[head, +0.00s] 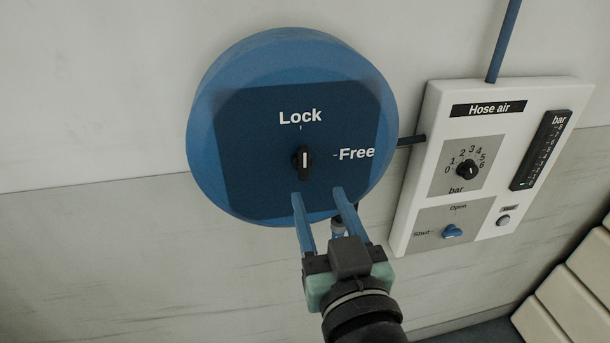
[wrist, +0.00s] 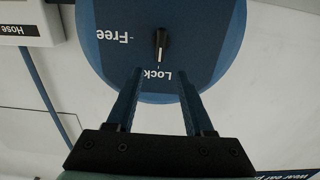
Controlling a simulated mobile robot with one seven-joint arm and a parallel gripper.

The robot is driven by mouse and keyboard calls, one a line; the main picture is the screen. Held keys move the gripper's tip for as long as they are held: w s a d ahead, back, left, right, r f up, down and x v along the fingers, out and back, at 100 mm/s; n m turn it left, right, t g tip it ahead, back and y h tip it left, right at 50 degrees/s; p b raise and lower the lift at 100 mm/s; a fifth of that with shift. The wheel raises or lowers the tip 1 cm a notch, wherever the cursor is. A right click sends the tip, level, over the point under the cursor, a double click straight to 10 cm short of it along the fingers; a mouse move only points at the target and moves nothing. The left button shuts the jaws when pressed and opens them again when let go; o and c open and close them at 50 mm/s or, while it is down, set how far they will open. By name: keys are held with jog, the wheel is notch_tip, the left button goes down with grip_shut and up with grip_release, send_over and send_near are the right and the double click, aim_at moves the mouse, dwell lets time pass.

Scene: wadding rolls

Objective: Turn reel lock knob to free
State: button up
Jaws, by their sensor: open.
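The reel lock knob (head: 303,162) is a small black knob with a white pointer line, on the dark blue face of a round blue reel (head: 205,125). Its pointer is upright, in line with the "Lock" mark; "Free" is printed to its right. In the wrist view the knob (wrist: 160,45) appears upside down, its pointer towards "Lock". My gripper (head: 316,193) has two blue fingers, apart and empty. In the head view the fingertips are just below and right of the knob. In the wrist view my gripper (wrist: 162,72) is also open, and the knob shows beyond the fingertips, clear of them.
A white "Hose air" panel (head: 425,125) stands to the right, with a black bar dial (head: 468,170), a blue Open/Shut knob (head: 452,231), a grey button (head: 503,221) and a gauge (head: 541,150). A dark pipe joins reel and panel. Cream slats (head: 565,300) are at lower right.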

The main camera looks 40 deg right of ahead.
aim_at(305, 160)
jog(key=p+x, duration=0.2)
jog(key=x, duration=0.6)
jog(key=shift+w+r, duration=0.15)
jog(key=shift+r, duration=0.05)
jog(key=shift+p+x, duration=0.45)
jog(key=shift+x, duration=0.35)
jog(key=shift+f, duration=0.2)
grip_shut()
